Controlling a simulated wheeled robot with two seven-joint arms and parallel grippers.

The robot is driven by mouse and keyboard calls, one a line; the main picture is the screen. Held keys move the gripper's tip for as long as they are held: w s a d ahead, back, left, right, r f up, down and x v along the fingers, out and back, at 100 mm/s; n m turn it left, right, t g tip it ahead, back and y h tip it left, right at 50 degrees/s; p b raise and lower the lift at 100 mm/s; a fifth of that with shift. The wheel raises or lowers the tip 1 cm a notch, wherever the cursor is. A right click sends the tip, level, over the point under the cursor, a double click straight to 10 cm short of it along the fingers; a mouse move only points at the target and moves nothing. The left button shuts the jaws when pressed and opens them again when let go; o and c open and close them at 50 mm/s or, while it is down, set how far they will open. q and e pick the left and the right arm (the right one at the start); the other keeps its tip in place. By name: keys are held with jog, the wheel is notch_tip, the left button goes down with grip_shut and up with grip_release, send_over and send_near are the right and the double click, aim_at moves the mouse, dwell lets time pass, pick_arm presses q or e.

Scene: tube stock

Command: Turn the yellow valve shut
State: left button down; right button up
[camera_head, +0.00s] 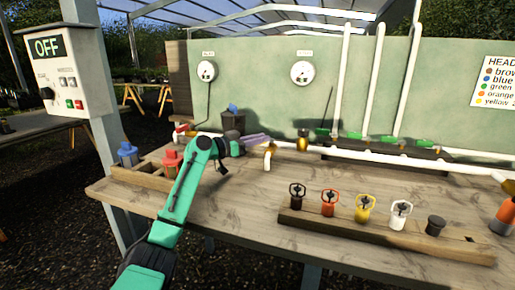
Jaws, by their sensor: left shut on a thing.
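My left gripper (262,141) reaches across the bench from the left, with its lilac-grey fingers pointing right. It is shut at a yellow-brass fitting (270,147) on the white pipe, which I take for the yellow valve. The fingers cover its top, so its handle and how far it is turned are hidden. A white spout bends down just below it. My right gripper is not in view.
A wooden rack (390,238) with several coloured heads stands at the front right. A brass piece (303,140) and green valves (355,135) sit behind. A control box (70,70) reading OFF is at left. The bench middle (245,190) is clear.

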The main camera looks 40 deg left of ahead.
pick_arm(q)
jog(key=shift+f, duration=0.1)
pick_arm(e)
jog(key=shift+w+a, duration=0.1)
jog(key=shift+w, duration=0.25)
pick_arm(q)
jog(key=c, duration=0.8)
grip_release()
jog(key=shift+w+d, duration=0.1)
jog(key=shift+w, duration=0.1)
jog(key=shift+o, duration=0.2)
notch_tip(320, 180, up, 20)
jog(key=p, duration=0.4)
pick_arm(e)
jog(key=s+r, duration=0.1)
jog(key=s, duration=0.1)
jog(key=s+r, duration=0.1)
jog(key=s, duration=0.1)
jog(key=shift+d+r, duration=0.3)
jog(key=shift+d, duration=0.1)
